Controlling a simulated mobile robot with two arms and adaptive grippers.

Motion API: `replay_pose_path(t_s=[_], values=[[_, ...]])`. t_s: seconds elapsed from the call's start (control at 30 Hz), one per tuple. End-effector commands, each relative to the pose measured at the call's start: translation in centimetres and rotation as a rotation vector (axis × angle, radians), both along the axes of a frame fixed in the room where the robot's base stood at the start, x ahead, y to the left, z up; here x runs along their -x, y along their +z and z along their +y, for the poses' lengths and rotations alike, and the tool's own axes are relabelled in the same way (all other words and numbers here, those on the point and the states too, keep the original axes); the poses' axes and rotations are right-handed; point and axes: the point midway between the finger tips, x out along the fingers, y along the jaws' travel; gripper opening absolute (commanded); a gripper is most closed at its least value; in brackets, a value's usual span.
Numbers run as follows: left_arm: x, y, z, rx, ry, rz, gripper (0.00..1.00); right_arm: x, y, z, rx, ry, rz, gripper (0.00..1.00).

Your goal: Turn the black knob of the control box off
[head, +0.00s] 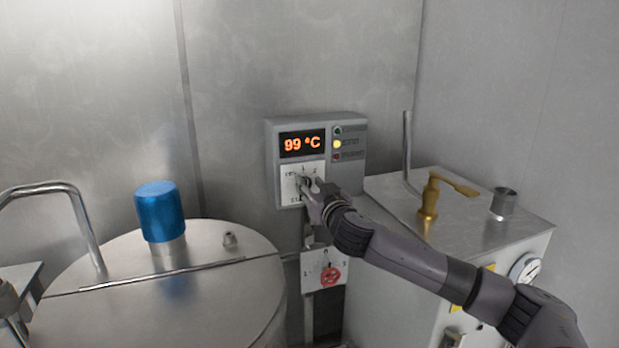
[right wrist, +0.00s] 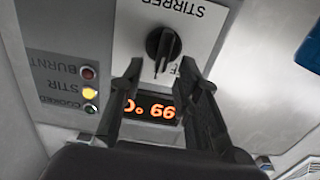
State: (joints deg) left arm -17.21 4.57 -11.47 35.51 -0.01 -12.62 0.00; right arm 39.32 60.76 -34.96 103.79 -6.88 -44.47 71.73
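The grey control box (head: 345,130) is on the back wall, with an orange display reading 99 °C and a yellow lamp lit. Its black knob (right wrist: 162,44) sits on a white plate and shows upside down in the right wrist view; in the head view my gripper mostly covers it. My right gripper (head: 309,184) is in front of the plate. In the right wrist view its fingers (right wrist: 163,70) are apart, with the knob just beyond the tips and nothing held. I cannot tell whether a finger touches the knob.
A large steel vat (head: 180,300) with a blue cap (head: 160,211) stands at left. A metal cabinet (head: 490,222) with a brass handle (head: 430,196) stands at right, behind my right arm.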

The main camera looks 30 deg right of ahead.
Motion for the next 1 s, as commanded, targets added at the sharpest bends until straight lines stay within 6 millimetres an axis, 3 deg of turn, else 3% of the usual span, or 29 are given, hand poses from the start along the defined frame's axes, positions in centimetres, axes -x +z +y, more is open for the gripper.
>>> replay_pose_path(t_s=[0.2, 0.47, 0.93, 1.0], values=[[0.0, 0.49, -0.02, 0.0, 0.0, 0.0, 0.4, -1.24, 0.02, -0.25, 0.0, 0.001, 0.0, 0.31], [-0.02, 0.46, -0.01, 0.0, 0.0, 0.0, 0.4, -1.3, -0.04, -0.25, 0.0, 0.001, 0.0, 0.31], [-0.04, 0.47, -0.02, 0.0, 0.0, -0.001, 0.4, -1.26, -0.04, -0.26, 0.0, 0.001, 0.0, 0.0], [-0.04, 0.47, -0.02, 0.0, 0.0, -0.001, 0.4, -1.26, -0.04, -0.26, 0.0, 0.001, 0.0, 0.0]])
